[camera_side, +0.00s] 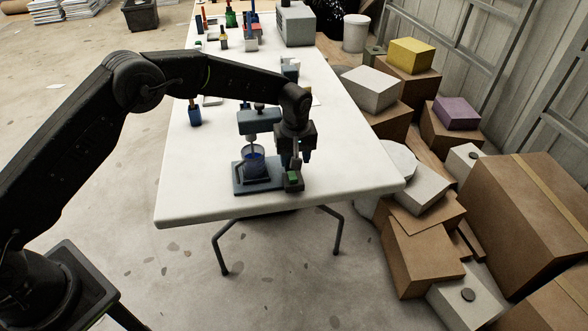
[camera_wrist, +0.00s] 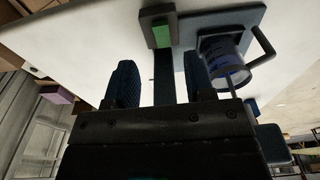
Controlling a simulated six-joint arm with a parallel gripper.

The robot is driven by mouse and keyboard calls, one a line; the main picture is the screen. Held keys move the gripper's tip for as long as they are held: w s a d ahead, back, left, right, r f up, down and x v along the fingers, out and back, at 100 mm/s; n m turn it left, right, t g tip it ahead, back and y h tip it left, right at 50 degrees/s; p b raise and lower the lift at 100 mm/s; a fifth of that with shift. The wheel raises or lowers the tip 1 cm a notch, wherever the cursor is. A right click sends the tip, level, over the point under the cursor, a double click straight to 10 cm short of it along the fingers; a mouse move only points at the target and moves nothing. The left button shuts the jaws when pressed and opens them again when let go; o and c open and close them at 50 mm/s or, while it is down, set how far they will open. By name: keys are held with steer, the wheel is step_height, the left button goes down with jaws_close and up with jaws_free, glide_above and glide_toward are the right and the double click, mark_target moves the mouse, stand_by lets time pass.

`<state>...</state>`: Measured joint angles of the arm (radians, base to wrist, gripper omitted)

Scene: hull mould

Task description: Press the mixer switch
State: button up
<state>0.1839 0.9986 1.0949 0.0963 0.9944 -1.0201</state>
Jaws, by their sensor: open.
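The blue mixer (camera_side: 259,122) stands near the front edge of the white table, with a clear cup of blue liquid (camera_side: 254,162) on its base plate. The switch (camera_side: 293,179) is a small dark box with a green top, to the right of the mixer base. In the wrist view the green switch (camera_wrist: 161,35) lies beyond my fingertips, roughly between them. My gripper (camera_side: 294,157) is above the switch, pointing down. In the wrist view my gripper (camera_wrist: 160,82) has its two fingers apart, with nothing seen held. Any gap between fingertips and switch is hard to judge.
The white table (camera_side: 350,165) is clear to the right of the mixer. A blue cup with tools (camera_side: 195,115) stands to the left behind it. Bottles, boxes and a grey machine (camera_side: 295,25) are at the far end. Cardboard boxes (camera_side: 420,255) crowd the floor on the right.

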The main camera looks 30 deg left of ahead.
step_height(320, 180, up, 6)
steer(key=shift+s+d+r, duration=0.2)
steer(key=shift+s+r, duration=0.05)
stand_by(0.4)
steer(key=s+a+r+m+t, duration=0.1)
steer(key=s+a+r+m, duration=0.15)
steer(key=s+r, duration=0.6)
steer(key=s+a+r+m+t, duration=0.15)
steer(key=s+a+r, duration=0.25)
steer(key=s+r, duration=0.45)
steer(key=s+a+m+t, duration=0.2)
steer(key=s+m, duration=0.3)
steer(key=s, duration=1.4)
steer(key=shift+a+h, duration=0.4)
steer(key=shift+a, duration=0.15)
